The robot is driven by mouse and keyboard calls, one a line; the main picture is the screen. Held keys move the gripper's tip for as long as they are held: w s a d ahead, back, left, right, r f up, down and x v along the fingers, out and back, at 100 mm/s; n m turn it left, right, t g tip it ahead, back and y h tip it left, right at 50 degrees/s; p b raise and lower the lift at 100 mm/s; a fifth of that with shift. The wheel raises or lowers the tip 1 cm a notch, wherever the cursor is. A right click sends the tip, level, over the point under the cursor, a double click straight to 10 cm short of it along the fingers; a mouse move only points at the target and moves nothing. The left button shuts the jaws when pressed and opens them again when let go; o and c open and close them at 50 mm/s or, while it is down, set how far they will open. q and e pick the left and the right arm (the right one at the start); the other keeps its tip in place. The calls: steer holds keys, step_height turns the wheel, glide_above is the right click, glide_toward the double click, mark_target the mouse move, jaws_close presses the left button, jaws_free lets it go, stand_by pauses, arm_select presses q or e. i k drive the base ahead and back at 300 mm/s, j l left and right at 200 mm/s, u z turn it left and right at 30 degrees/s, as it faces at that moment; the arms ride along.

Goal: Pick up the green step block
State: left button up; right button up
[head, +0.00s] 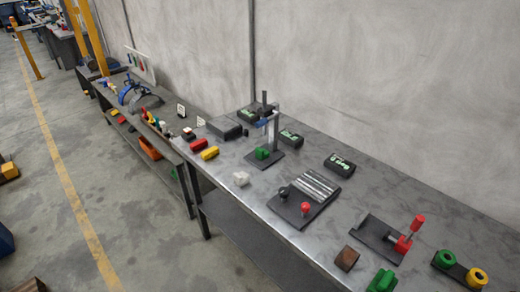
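A green block with a stepped outline (381,281) sits near the front edge of the grey metal table (240,205), at the bottom of the head view. Its lower part is close to the picture's bottom edge. Another green block (262,153) sits on a dark base beneath an upright stand farther back; it is too small to tell its exact shape. Neither of my grippers shows in this view.
A brown block (347,258) lies left of the green block. A dark plate with a red-handled clamp (404,242) stands behind it. Green and yellow rings (445,258) are at right. A white block (241,178) is near the front edge. Open floor (135,225) lies left.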

mark_target(261, 154)
steer(key=i+j, duration=0.2)
steer(key=j, duration=0.15)
steer(key=i+j+z, duration=0.1)
steer(key=j, duration=0.25)
steer(key=i+j, duration=0.3)
steer(key=i+j+z, duration=0.1)
steer(key=j, duration=0.3)
steer(key=i+j, duration=0.25)
steer(key=i+j+z, duration=0.1)
steer(key=j, duration=0.4)
steer(key=i+j, duration=0.2)
steer(key=j, duration=0.15)
steer(key=i+j+z, duration=0.1)
steer(key=j, duration=0.3)
steer(key=i+l, duration=0.3)
steer(key=i, duration=0.2)
